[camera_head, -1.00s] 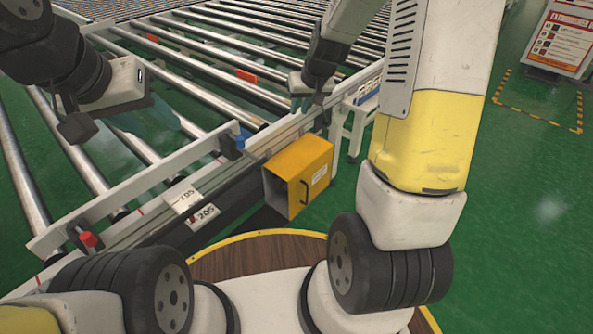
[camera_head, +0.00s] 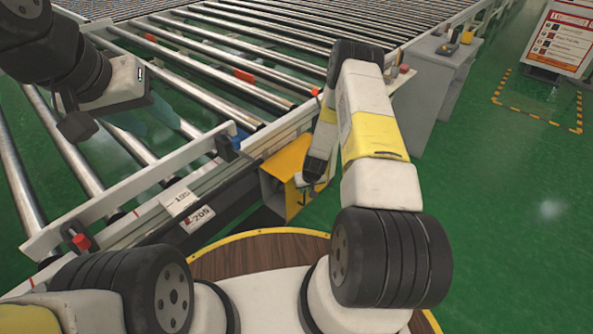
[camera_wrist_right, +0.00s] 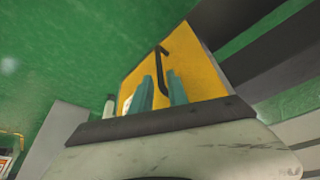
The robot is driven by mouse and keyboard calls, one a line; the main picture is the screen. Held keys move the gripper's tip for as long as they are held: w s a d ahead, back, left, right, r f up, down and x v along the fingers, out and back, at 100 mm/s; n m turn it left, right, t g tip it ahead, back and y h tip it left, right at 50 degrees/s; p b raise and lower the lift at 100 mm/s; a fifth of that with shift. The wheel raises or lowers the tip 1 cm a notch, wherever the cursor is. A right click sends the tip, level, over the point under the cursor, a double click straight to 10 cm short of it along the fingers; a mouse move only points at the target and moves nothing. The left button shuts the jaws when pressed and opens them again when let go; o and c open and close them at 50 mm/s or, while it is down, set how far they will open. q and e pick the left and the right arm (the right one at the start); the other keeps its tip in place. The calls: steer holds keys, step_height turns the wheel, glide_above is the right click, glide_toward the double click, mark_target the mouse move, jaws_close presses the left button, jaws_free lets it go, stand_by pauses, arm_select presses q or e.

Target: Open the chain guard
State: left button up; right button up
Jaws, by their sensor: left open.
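The chain guard is a yellow box-shaped cover (camera_head: 286,165) at the side of the roller conveyor; its yellow face with a black bar handle (camera_wrist_right: 164,62) fills the middle of the right wrist view. My right gripper (camera_head: 304,186) is at the front face of the guard. In the right wrist view its two teal fingers (camera_wrist_right: 160,85) are apart, with the handle between or just beyond them; contact cannot be told. My right forearm hides part of the guard in the head view. My left gripper (camera_head: 140,115) is open and empty above the rollers at the left.
The roller conveyor (camera_head: 215,65) fills the back and left, with a rail (camera_head: 130,190) along its near side. A grey cabinet (camera_head: 445,75) stands beyond my right arm. A sign board (camera_head: 556,35) is at the far right. Green floor on the right is clear.

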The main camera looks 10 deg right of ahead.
glide_above(304, 204)
steer(key=f, duration=0.5)
steer(key=shift+w+f, duration=0.15)
steer(key=shift+w, duration=0.15)
jaws_close()
steer(key=shift+d, duration=0.1)
stand_by(0.9)
